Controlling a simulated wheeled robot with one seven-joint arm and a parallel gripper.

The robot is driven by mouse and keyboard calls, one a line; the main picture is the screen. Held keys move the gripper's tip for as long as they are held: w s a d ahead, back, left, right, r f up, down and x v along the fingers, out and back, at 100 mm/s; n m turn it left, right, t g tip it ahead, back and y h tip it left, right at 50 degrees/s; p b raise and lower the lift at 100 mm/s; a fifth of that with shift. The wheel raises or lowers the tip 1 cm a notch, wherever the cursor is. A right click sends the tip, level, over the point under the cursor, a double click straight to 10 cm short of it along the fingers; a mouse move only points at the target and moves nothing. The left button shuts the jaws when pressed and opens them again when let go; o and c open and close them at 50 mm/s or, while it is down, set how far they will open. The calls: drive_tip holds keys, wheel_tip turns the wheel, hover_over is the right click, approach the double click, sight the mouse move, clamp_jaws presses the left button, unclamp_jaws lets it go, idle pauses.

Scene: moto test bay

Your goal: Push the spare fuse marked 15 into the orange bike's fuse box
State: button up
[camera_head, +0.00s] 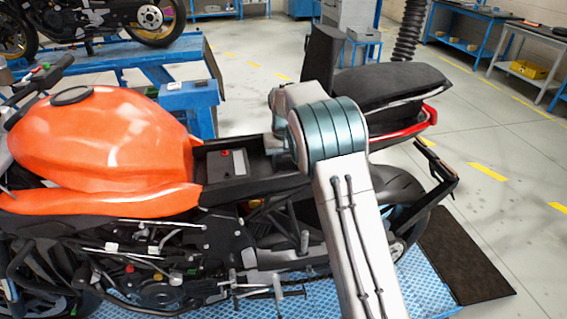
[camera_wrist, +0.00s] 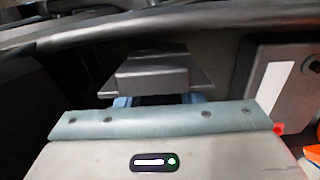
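The orange bike (camera_head: 110,140) stands with its under-seat bay (camera_head: 222,165) uncovered. In the head view my arm reaches over the bay's rear end and hides my gripper. In the wrist view my gripper (camera_wrist: 155,100) points into the dark bay. Small blue parts of its two fingers show on either side, below a dark grey stepped block (camera_wrist: 153,72). I cannot tell whether this block is the fuse box or part of my gripper. The fingertips are hidden, so their opening is unclear. No fuse and no number 15 can be made out in either view.
A dark battery-like box with a white label (camera_wrist: 276,82) and a red terminal (camera_wrist: 279,128) is close at the gripper's right. A dark frame rail (camera_wrist: 150,22) crosses above. The raised black seat (camera_head: 395,82) is behind my arm.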

wheel_tip(320, 180, up, 14)
idle(0.6)
drive_tip(key=shift+s+f, duration=0.1)
